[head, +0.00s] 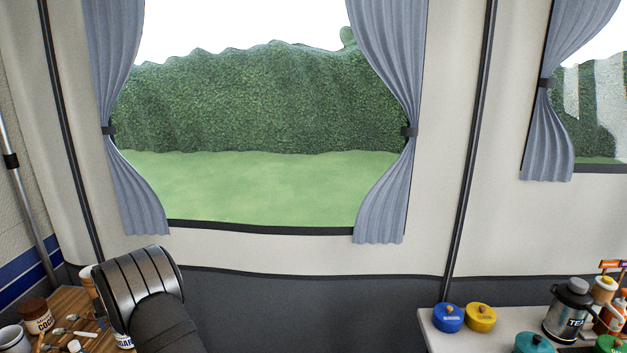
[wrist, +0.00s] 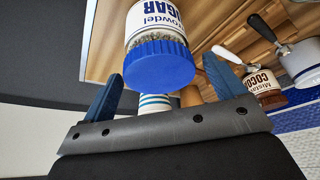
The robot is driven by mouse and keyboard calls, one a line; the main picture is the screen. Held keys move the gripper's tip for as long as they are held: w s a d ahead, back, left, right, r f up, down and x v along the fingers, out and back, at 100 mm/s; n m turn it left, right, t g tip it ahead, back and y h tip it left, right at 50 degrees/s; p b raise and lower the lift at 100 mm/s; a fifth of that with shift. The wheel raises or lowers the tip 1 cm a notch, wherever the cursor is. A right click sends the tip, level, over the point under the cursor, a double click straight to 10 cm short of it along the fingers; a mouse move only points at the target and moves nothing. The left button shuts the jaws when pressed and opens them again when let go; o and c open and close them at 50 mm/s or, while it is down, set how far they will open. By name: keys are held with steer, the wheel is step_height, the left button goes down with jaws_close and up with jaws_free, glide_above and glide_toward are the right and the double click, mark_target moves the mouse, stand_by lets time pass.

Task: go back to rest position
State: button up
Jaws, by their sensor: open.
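My gripper (wrist: 165,85) shows in the wrist view with its two blue fingers spread wide apart, open. A sugar jar (wrist: 160,30) with a blue lid appears beyond and between the fingers. I cannot tell the exact gap between them, but the fingers are not closed on it. In the head view my arm rises at the lower left and hides the fingers. The sugar jar (head: 124,342) is mostly hidden behind my arm there, with only a bit of its label showing.
A wooden surface (head: 62,312) at the lower left holds a cocoa jar (head: 38,318), a white mug (head: 12,338) and small utensils.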

steer(key=v, duration=1)
steer(key=x, duration=1.2)
steer(key=shift+f, duration=0.45)
step_height(320, 180, up, 5)
steer(key=shift+w+d+f, duration=0.1)
steer(key=shift+w+d, duration=0.05)
steer(key=w+d+r, duration=0.3)
steer(key=d+r, duration=0.4)
steer(key=d, duration=0.4)
steer(key=w+d+m, duration=0.1)
steer(key=w+d, duration=0.2)
steer(key=d, duration=0.4)
steer(key=w+d+m+h, duration=0.1)
steer(key=w+d, duration=0.2)
steer(key=d, duration=0.5)
steer(key=w+d+m, duration=0.1)
steer(key=w+d, duration=0.2)
steer(key=d, duration=0.4)
steer(key=s+d+f+m+t+h, duration=0.1)
steer(key=d+m, duration=0.5)
steer(key=d, duration=2.9)
steer(key=shift+s+d+f+h, duration=0.2)
steer(key=shift+d+f+h, duration=0.2)
steer(key=shift+f+h, duration=0.15)
